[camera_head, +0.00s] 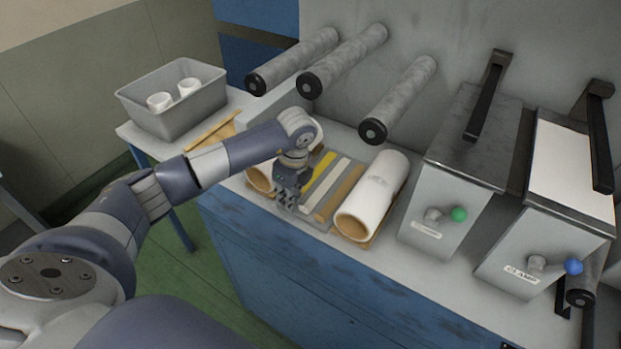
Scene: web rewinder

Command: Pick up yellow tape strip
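The yellow tape strip (321,166) lies on a flat grey tray (322,224), at the left of a row of strips. A white strip (327,184) and a tan strip (340,194) lie to its right. My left gripper (286,203) points down over the left side of the tray, at the near end of the yellow strip. It hides that end, so I cannot tell whether it touches the strip. Its fingers are dark and small, and their opening is unclear. My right gripper is not in view.
A white roll (376,192) lies right of the tray; another roll (260,180) is partly hidden at its left. Grey rollers (345,62) jut out above the bench. Two clamp boxes (446,200) stand at right. A grey bin (177,118) with white cores stands on a side table.

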